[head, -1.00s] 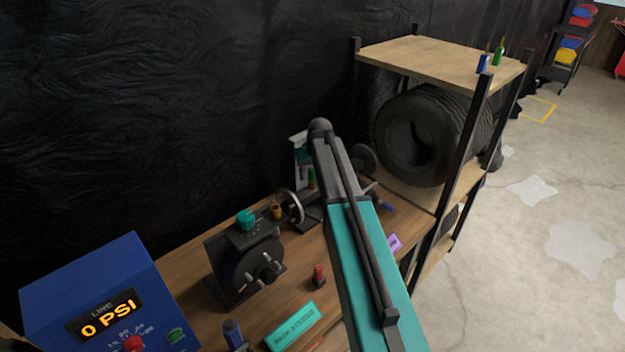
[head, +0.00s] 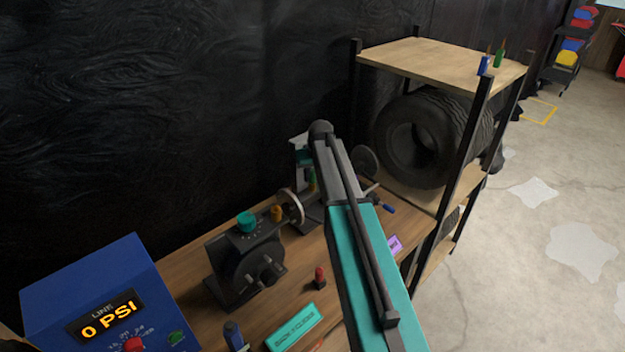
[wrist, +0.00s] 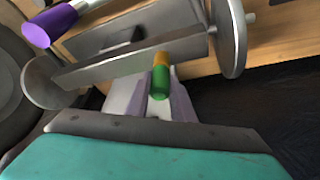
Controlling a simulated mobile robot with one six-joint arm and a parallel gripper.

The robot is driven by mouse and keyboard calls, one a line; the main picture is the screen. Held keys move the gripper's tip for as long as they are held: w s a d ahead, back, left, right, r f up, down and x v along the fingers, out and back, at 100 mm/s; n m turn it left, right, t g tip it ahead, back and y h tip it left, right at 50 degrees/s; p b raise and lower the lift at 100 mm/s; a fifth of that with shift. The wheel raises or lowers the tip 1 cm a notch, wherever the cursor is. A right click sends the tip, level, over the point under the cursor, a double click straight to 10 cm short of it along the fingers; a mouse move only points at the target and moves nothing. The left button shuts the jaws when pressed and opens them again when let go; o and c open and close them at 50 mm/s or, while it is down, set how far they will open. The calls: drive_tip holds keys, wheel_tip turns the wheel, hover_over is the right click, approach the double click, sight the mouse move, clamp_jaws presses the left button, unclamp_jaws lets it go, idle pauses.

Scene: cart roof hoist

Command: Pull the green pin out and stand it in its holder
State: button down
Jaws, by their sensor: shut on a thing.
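The green pin (wrist: 161,83) shows in the wrist view with its yellow-orange part (wrist: 160,60) beyond it, against a grey metal bar of the hub fixture (wrist: 120,65). My gripper (wrist: 160,104) is shut on the green part with its pale fingers on either side. In the head view, my gripper (head: 307,174) is small and partly behind my arm, with the green pin (head: 312,184) just at its tips. Whether the pin is still seated or free is not clear. I cannot make out which stand is the green pin's holder.
A rack with a tire (head: 415,140) is at the right. A purple cylinder (wrist: 48,27) shows in the wrist view.

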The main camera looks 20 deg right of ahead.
drive_tip(key=shift+w+r, duration=0.1)
drive_tip(key=shift+r, duration=0.25)
drive_tip(key=shift+r+p, duration=0.35)
drive_tip(key=shift+r, duration=0.15)
drive_tip(key=shift+r, duration=0.1)
drive_tip(key=shift+r, duration=0.3)
drive_tip(key=shift+r+p, duration=0.7)
drive_tip(key=shift+r, duration=0.5)
drive_tip(key=shift+r, duration=0.3)
drive_tip(key=shift+r, duration=0.1)
